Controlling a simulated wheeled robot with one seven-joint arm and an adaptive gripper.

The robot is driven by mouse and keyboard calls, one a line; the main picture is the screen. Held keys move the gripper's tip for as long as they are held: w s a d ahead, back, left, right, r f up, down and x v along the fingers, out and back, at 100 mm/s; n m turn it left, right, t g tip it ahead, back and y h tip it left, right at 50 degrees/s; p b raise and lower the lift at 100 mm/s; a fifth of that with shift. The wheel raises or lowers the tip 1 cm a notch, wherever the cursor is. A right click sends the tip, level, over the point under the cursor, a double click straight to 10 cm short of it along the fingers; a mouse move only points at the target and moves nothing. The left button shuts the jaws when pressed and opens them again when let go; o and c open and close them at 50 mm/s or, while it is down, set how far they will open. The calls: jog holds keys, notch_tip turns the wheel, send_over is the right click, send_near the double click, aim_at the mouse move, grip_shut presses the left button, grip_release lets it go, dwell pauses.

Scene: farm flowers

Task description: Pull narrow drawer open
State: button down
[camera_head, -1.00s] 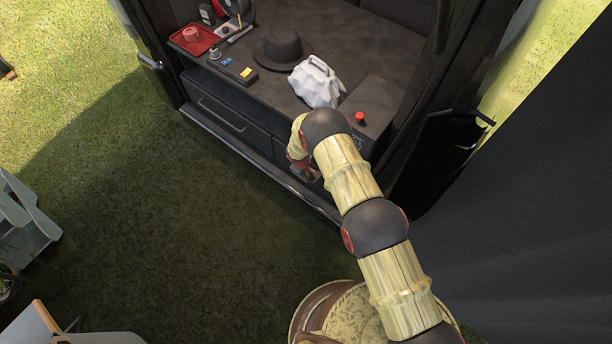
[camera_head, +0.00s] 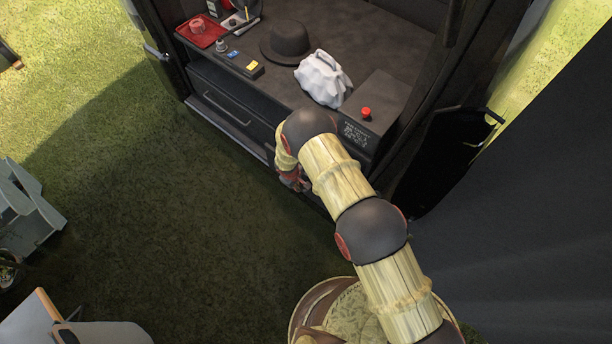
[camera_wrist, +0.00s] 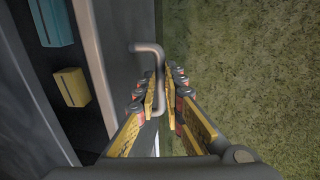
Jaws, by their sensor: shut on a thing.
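In the wrist view my gripper (camera_wrist: 166,88) is shut on a grey bar handle (camera_wrist: 149,47), which runs between its yellow-padded fingers. The handle stands out from a dark front (camera_wrist: 122,22), seen at a steep angle. In the head view my gripper (camera_head: 294,180) is low at the cabinet's front, right of the wide drawer (camera_head: 228,98). My arm covers most of the narrow drawer there. I cannot tell how far it stands open.
Open grass (camera_head: 170,190) lies in front. A grey-blue crate (camera_head: 25,215) stands at the left.

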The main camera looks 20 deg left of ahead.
jog(key=s+a+b, duration=0.2)
jog(key=s+a, duration=0.1)
jog(key=s, duration=0.6)
jog(key=s+a+b, duration=0.2)
jog(key=s+a, duration=0.2)
jog(key=s, duration=0.4)
jog(key=shift+s+a, duration=0.2)
jog(key=shift+s, duration=0.15)
jog(key=c, duration=2)
grip_release()
jog(key=shift+o, duration=0.6)
notch_tip(320, 180, up, 12)
jog(key=s, duration=0.2)
jog(key=shift+a, duration=0.4)
jog(key=shift+f, duration=0.15)
